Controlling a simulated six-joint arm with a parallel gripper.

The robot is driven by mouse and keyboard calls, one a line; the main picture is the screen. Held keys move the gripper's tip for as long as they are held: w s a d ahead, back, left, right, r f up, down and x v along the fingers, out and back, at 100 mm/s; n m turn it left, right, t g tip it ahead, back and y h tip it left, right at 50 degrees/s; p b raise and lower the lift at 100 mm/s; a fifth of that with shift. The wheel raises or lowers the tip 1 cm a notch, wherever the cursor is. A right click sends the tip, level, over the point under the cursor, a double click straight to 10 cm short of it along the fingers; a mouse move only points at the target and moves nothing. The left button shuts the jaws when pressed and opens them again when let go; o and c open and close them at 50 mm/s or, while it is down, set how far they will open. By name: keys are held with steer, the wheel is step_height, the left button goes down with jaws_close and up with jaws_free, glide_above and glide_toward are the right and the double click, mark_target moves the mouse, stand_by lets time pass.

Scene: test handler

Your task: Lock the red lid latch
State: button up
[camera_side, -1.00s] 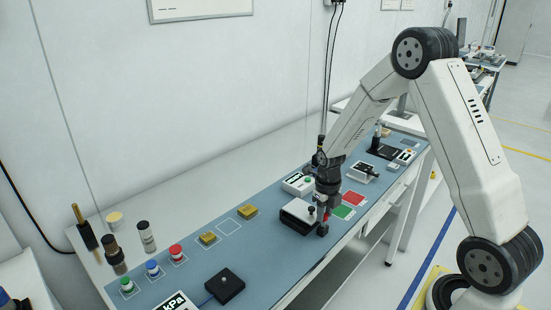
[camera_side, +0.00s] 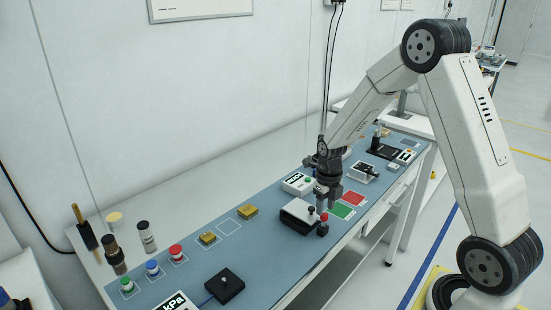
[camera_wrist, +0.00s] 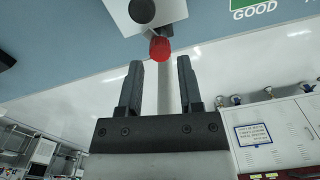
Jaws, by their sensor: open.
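The test handler (camera_side: 298,215) is a white box with a dark front, on the blue mat. The red lid latch (camera_side: 324,217) is at its right front corner, above a small dark block, beside a black knob. In the wrist view the red latch (camera_wrist: 160,47) shows end-on below the white lid (camera_wrist: 165,12), just beyond my fingertips and between their lines. Whether the latch is locked I cannot tell.
Red (camera_side: 354,198) and green (camera_side: 342,211) pads lie right of the handler. A white display box (camera_side: 297,184) stands behind it. The bench's front edge is close to the latch.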

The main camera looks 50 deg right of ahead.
steer(key=shift+r, duration=1.2)
steer(key=shift+n, duration=0.4)
steer(key=n, duration=0.3)
steer(key=shift+r, duration=0.3)
steer(key=n, duration=0.4)
steer(key=shift+r, duration=0.3)
steer(key=n, duration=0.5)
steer(key=r+n, duration=0.1)
steer(key=n, duration=0.1)
steer(key=shift+n, duration=0.4)
steer(key=n, duration=0.6)
steer(key=shift+r, duration=0.4)
steer(key=shift+f, duration=0.2)
steer(key=shift+f, duration=3.8)
